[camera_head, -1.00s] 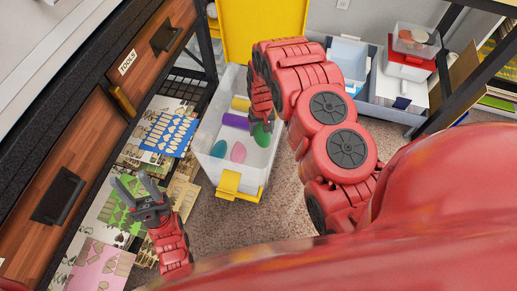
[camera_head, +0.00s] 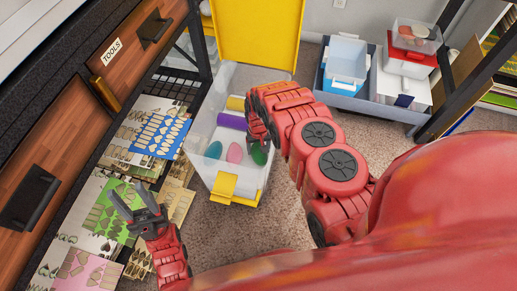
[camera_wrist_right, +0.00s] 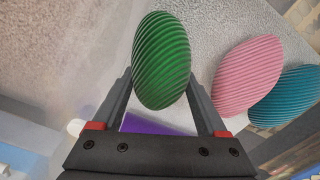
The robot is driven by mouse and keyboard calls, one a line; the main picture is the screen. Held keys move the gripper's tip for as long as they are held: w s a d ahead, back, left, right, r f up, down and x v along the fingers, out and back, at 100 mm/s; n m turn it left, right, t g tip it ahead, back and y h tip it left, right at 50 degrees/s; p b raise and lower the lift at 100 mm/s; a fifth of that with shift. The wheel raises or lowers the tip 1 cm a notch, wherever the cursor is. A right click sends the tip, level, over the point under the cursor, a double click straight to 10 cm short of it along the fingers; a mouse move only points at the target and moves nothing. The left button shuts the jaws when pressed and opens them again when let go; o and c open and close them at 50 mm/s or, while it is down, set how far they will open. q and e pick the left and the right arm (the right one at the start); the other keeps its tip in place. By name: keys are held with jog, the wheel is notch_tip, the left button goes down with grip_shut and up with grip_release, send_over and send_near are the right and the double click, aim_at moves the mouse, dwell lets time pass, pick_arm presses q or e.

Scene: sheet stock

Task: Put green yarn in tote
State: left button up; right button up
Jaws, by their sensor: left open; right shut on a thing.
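The green yarn (camera_head: 259,154) is an oval ribbed ball at the right side of the clear tote (camera_head: 238,180), within its outline. My right gripper (camera_head: 262,138) is shut on it from above; in the right wrist view the green yarn (camera_wrist_right: 162,60) sits between the two fingers. I cannot tell whether it touches the tote floor. Pink yarn (camera_head: 235,153) and teal yarn (camera_head: 214,150) lie inside the tote, left of the green one. My left gripper (camera_head: 138,207) is open and empty, over the printed sheets left of the tote.
The tote's yellow lid (camera_head: 258,35) stands open at the back. Purple (camera_head: 232,121) and yellow (camera_head: 236,103) rolls lie in the tote. Wooden drawers (camera_head: 60,140) line the left. A grey bin (camera_head: 350,100) with boxes stands at back right. Carpet (camera_head: 220,225) is clear nearby.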

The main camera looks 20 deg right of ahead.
aim_at(258, 146)
jog(key=shift+f, duration=0.15)
jog(key=o, duration=1.1)
jog(key=shift+c, duration=0.2)
notch_tip(258, 146, up, 12)
jog(key=p, duration=0.4)
jog(key=shift+f+p, duration=0.2)
jog(key=shift+p, duration=0.1)
jog(key=shift+r+p, duration=0.3)
jog(key=shift+r, duration=0.05)
